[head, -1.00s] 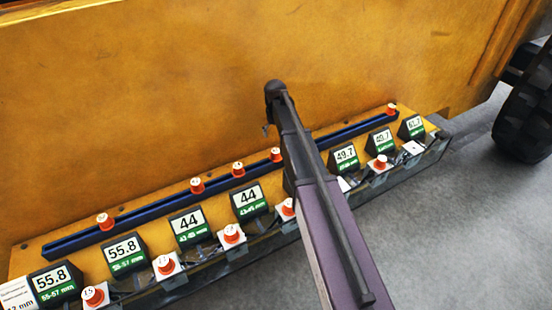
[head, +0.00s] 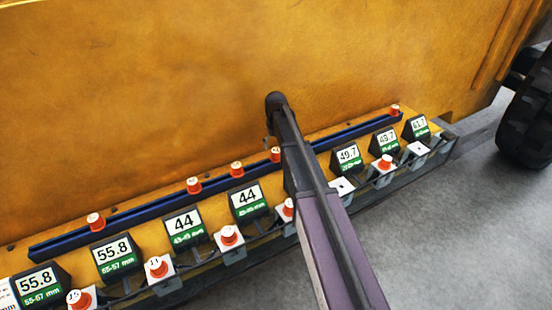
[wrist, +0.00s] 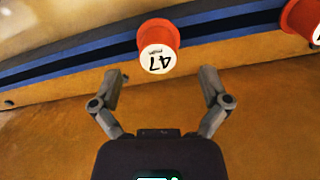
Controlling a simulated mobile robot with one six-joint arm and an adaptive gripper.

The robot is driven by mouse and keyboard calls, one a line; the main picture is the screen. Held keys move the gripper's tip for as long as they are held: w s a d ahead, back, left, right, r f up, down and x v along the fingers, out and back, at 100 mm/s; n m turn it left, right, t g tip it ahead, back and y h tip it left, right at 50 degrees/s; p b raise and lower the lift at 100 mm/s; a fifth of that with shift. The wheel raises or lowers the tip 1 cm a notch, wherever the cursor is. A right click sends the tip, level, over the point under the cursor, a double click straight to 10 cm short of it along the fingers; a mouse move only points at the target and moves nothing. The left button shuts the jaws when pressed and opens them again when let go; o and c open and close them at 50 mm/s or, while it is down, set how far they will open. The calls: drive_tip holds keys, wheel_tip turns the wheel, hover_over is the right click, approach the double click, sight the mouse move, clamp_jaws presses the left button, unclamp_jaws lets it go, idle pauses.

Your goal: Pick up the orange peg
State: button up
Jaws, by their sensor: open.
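A second orange peg (wrist: 302,20) is cut off at the right edge. In the head view, several orange pegs, such as one at the left (head: 96,222), stand along the blue rail (head: 145,210). My arm crosses that view and hides my gripper and part of the rail.
A row of number displays (head: 118,258) stands in front of the rail. Nearer still are white plates, some holding orange pegs (head: 157,267) and some without, such as one at the right (head: 417,148). A yellow wall (head: 150,90) rises behind. A black tyre (head: 527,125) is at the right.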

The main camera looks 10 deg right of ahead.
sight(276, 151)
idle(0.4)
drive_tip(key=shift+w+d+f+b, duration=0.1)
drive_tip(key=shift+f+b, duration=2.5)
drive_tip(key=c, duration=1.2)
